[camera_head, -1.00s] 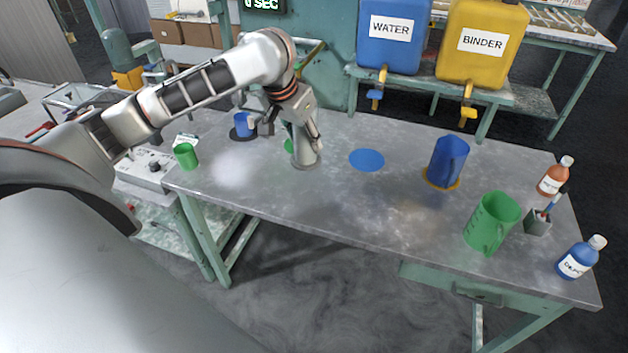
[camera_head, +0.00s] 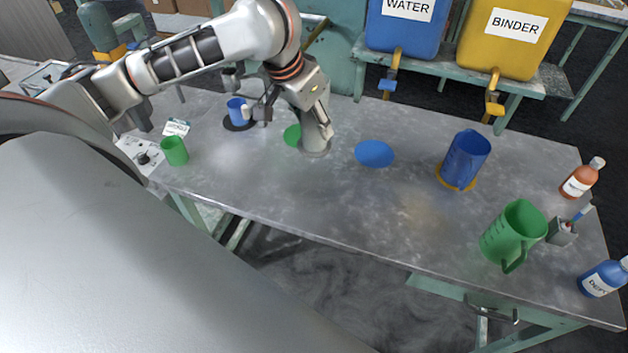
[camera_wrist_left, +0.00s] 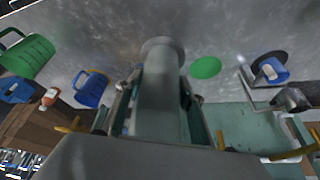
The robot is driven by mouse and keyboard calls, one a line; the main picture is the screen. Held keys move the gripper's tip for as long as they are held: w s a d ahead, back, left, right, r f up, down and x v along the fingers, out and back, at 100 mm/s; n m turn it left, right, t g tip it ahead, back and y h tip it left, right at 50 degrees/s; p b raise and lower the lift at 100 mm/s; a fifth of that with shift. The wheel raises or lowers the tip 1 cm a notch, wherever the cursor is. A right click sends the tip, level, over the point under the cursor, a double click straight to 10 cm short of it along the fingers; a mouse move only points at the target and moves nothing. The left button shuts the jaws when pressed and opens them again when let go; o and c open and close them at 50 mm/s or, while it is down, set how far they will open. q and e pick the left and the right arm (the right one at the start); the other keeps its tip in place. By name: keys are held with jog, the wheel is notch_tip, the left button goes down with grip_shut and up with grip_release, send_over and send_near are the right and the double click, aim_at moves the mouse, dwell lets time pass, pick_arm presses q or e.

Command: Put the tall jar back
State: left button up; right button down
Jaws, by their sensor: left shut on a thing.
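The tall jar (camera_head: 316,139) is a grey cylinder with a wider rim at its lower end. It appears upright, on or just above the table, directly right of a flat green disc (camera_head: 292,135). My left gripper (camera_head: 314,97) is shut on its upper part. In the left wrist view the jar (camera_wrist_left: 160,85) runs between the two fingers of the left gripper (camera_wrist_left: 158,110), with the green disc (camera_wrist_left: 205,67) beside it. I cannot tell whether the jar's lower end touches the table. My right gripper is not in view.
A bare blue disc (camera_head: 374,153) lies right of the jar. A blue jug (camera_head: 465,160) stands on an orange disc, a green jug (camera_head: 513,233) at front right. A blue mug (camera_head: 237,111) stands on a dark disc near a metal fixture (camera_head: 262,110). The table's front middle is clear.

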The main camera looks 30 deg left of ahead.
pick_arm(q)
notch_tip(320, 180, down, 18)
jog(key=shift+r, duration=0.1)
dwell(0.5)
jog(key=shift+f, duration=0.25)
jog(key=o, duration=1.3)
jog(key=shift+c, duration=0.2)
jog(key=shift+s+r, duration=0.15)
jog(key=shift+r, duration=0.4)
jog(key=v, duration=1.1)
